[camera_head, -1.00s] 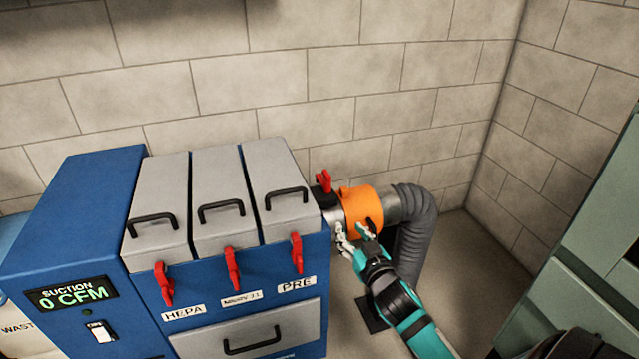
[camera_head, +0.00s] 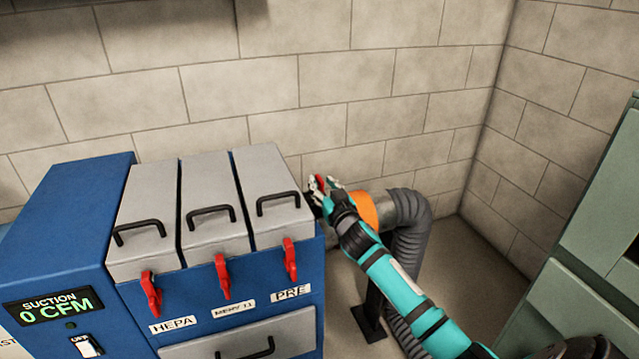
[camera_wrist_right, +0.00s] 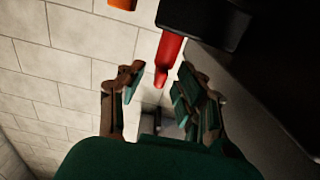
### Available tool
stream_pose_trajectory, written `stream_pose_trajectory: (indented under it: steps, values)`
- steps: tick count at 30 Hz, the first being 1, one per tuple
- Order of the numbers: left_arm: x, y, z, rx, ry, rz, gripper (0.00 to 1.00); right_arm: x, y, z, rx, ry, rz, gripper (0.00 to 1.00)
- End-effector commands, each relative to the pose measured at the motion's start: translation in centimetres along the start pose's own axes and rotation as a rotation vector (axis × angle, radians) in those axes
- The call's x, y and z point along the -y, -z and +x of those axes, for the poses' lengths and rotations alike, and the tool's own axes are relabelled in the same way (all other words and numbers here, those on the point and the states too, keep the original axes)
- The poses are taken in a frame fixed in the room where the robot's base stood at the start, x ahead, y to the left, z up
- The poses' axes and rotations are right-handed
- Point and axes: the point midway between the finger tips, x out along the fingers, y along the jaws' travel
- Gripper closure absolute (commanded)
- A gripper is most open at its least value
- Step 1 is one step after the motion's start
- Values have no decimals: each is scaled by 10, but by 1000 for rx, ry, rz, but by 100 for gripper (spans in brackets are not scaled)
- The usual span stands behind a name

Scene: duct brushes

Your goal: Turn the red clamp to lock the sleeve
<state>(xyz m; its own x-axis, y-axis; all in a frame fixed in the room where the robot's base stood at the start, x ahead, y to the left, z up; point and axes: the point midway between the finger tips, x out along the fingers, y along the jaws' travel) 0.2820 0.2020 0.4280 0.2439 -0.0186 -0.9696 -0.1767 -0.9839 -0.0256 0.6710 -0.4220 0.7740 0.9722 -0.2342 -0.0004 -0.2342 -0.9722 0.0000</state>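The red clamp (camera_head: 319,183) stands on the black collar at the right side of the blue machine, by the orange sleeve (camera_head: 363,208). In the right wrist view the clamp (camera_wrist_right: 168,58) hangs down from a black block (camera_wrist_right: 205,22) and its tip comes between my fingers. My right gripper (camera_head: 325,184) is at the clamp, one finger on each side of it. In the wrist view the gripper (camera_wrist_right: 155,88) is open, with a visible gap between the clamp and the left finger. Part of the sleeve is hidden behind my right arm. My left gripper is not in view.
The blue machine (camera_head: 75,215) with grey lids and several red latches stands at the left. A grey ribbed hose (camera_head: 410,228) bends down from the sleeve to the floor. A block wall (camera_head: 400,80) is close behind, and a green cabinet (camera_head: 590,230) stands at the right.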

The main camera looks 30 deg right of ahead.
Motion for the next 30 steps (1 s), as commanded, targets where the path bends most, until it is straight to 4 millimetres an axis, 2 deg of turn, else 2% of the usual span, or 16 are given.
stream_pose_trajectory:
  steps: [3, 6, 16, 24, 30]
  values:
    - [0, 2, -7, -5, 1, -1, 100, 0, 0, 16, -1, -1, 0, 65]
    - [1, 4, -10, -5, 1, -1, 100, 0, -1, 23, 1, 0, -1, 65]
    - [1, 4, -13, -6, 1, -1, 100, 0, 0, 26, 0, 1, 0, 65]
    - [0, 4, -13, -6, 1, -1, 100, 0, 0, 26, 1, 1, 0, 99]
    - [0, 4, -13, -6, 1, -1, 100, 0, 0, 26, 1, 1, 0, 100]
